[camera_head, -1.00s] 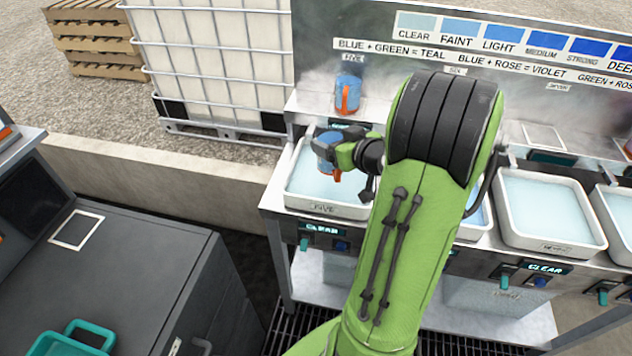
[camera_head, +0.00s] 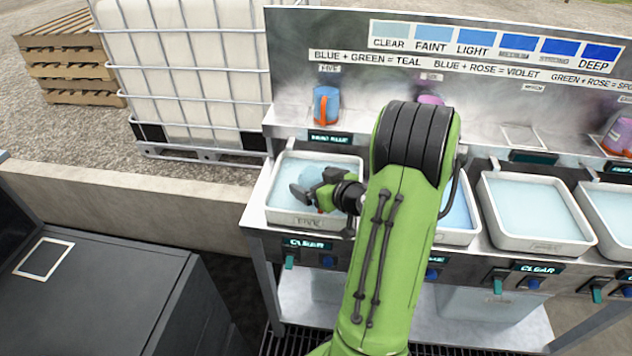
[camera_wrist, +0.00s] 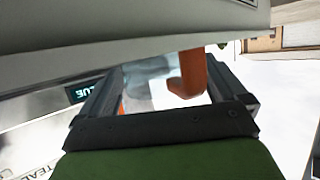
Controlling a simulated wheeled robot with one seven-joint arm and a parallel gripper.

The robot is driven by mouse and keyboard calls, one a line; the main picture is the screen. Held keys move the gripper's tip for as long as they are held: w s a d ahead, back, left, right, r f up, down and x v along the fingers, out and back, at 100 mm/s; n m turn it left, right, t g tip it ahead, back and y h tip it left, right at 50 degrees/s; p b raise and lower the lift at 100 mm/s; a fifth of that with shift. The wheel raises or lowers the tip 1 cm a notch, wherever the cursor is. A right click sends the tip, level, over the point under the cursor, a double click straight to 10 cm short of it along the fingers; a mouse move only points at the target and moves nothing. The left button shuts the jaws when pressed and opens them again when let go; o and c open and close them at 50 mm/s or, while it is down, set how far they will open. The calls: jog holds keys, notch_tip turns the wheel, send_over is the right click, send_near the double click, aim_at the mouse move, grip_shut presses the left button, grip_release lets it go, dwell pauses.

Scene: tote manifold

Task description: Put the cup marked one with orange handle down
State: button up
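My gripper (camera_head: 314,188) is over the leftmost tray (camera_head: 275,215), which holds pale blue liquid. No mark on this cup is readable. Another blue cup with an orange handle (camera_head: 326,105) stands on the back ledge above this tray.
More liquid-filled trays stand to the right, one of them here (camera_head: 540,212). A purple cup (camera_head: 430,99) is partly hidden behind my arm, and more cups (camera_head: 615,135) stand at the far right. An empty marked square (camera_head: 525,137) lies on the ledge.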

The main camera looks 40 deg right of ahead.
jog(key=shift+r, duration=0.1)
jog(key=shift+s+r, duration=0.2)
jog(key=shift+s, duration=0.15)
jog(key=b+v, duration=0.3)
jog(key=v, duration=0.8)
jog(key=w+a+f+n+g+y, duration=0.15)
jog(key=a+n+g+y, duration=0.35)
jog(key=a, duration=1.3)
jog(key=s+a+r+m+g+h, duration=0.2)
jog(key=s+a, duration=0.4)
jog(key=s, duration=0.3)
jog(key=shift+r+m+g+h, duration=0.4)
jog(key=shift+m+h, duration=0.3)
jog(key=shift+m, duration=0.1)
